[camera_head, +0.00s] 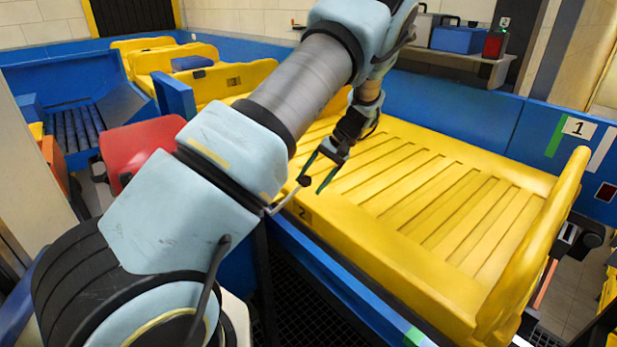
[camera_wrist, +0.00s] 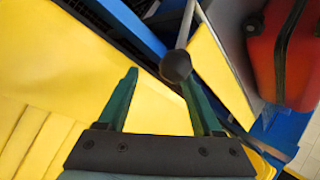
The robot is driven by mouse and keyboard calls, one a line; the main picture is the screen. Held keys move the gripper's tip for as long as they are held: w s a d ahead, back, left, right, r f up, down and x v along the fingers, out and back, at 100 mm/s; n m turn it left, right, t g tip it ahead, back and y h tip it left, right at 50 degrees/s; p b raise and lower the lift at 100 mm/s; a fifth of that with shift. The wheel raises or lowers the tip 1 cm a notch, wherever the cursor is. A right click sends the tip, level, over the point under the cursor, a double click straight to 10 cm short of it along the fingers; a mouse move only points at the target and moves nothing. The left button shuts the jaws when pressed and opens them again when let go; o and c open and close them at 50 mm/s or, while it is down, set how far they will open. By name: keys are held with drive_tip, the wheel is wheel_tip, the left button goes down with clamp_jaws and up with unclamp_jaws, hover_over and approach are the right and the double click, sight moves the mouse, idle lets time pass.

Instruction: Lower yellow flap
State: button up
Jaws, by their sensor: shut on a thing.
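A large yellow tray (camera_head: 430,200) with a ribbed floor lies on the blue conveyor. Its raised yellow end wall (camera_head: 535,255) stands upright at the right. I cannot tell for certain which yellow part is the flap. A grey lever with a black ball knob (camera_head: 304,181) sticks up at the tray's near left edge. In the wrist view the knob (camera_wrist: 176,66) shows at the fingertips, closer to the right finger. My gripper (camera_head: 311,183), with green fingers, is shut on the knob. The fingers also show in the wrist view (camera_wrist: 160,80). A yellow panel (camera_wrist: 222,75) stands right of the lever there.
More yellow trays (camera_head: 215,82) stand at the back left. A red case (camera_head: 138,152) is left of my arm. A shelf (camera_head: 440,60) at the back holds a blue box (camera_head: 458,40) and a red item (camera_head: 494,44). Blue conveyor sides (camera_head: 450,125) border the tray.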

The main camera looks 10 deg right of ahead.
drive_tip(key=o, duration=0.4)
drive_tip(key=shift+s+d+f, duration=0.1)
drive_tip(key=shift+s+f, duration=0.15)
drive_tip(key=shift+s, duration=0.35)
drive_tip(key=shift+o, duration=0.5)
drive_tip(key=shift+r, duration=0.1)
drive_tip(key=b+v, duration=0.3)
drive_tip(key=v, duration=0.7)
drive_tip(key=shift+w+d+r, duration=0.15)
drive_tip(key=shift+w+r, duration=0.25)
